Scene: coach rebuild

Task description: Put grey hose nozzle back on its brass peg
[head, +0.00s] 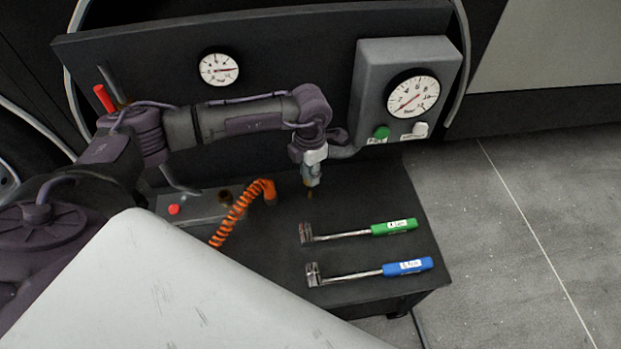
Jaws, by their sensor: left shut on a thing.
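My left gripper (311,180) points down over the dark bench top, below the gauge panel. It is shut on a small grey piece that looks like the hose nozzle, largely covered by the fingers. My right gripper is not in view.
A coiled orange hose (237,212) lies left of the gripper, by a grey box with a red button (174,210). Green-handled (394,227) and blue-handled (408,267) tools lie in front. Behind stands a grey gauge box (370,85). The bench's right edge is close.

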